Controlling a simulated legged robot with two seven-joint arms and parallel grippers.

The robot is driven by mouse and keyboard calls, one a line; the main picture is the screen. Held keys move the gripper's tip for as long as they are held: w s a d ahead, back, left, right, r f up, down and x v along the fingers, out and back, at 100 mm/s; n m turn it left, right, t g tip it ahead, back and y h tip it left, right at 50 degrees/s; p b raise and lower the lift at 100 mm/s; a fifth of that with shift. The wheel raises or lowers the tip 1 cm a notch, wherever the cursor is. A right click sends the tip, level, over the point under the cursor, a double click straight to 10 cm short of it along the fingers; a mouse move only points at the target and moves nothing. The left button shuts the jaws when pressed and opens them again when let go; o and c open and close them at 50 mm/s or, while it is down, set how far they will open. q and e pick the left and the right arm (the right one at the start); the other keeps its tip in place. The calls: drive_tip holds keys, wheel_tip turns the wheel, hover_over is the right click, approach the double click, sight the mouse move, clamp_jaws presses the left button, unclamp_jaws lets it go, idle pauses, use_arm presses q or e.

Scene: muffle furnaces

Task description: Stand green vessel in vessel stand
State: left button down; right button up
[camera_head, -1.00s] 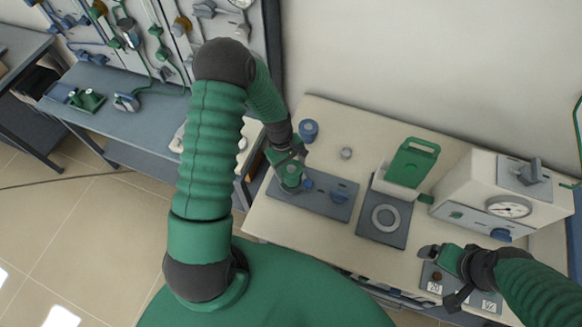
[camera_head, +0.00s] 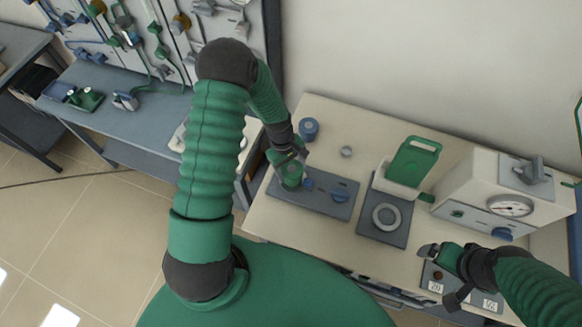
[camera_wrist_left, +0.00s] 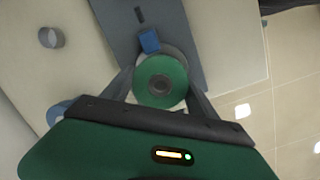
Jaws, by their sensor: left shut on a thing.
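The green vessel (camera_head: 291,176) is upright between the fingers of my left gripper (camera_head: 289,163), at the left end of a blue-grey plate (camera_head: 316,205). In the left wrist view the vessel (camera_wrist_left: 160,80) shows from above as a green disc with a dark centre. My left gripper (camera_wrist_left: 160,92) is shut on it, a finger on each side. A pale grey ring shows around the vessel beside a blue block (camera_wrist_left: 149,41); I cannot tell whether the vessel rests in a stand there. My right gripper (camera_head: 437,252) is over the front right of the table; its opening is unclear.
A blue cup (camera_head: 309,129) and a small grey ring (camera_head: 346,152) stand behind the plate. To the right are a dark plate with a pale ring (camera_head: 386,217), a green handled piece (camera_head: 413,160) and a white furnace with a dial (camera_head: 490,195).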

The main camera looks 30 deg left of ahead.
use_arm(q)
drive_tip(key=shift+c, duration=0.8)
unclamp_jaws()
drive_tip(key=shift+r, duration=0.4)
wheel_tip(320, 180, up, 16)
drive_tip(key=a+b, duration=0.2)
drive_tip(key=a, duration=0.1)
drive_tip(key=s+d+f+m+t+y+b, duration=0.1)
drive_tip(key=s+d+m+t+y+b, duration=0.1)
drive_tip(key=s+d+m, duration=0.7)
drive_tip(key=d+m, duration=0.2)
drive_tip(key=m, duration=0.2)
drive_tip(key=shift+s+f+m+b, duration=0.2)
drive_tip(key=shift+f+m+b, duration=0.1)
drive_tip(key=shift+f+b, duration=0.1)
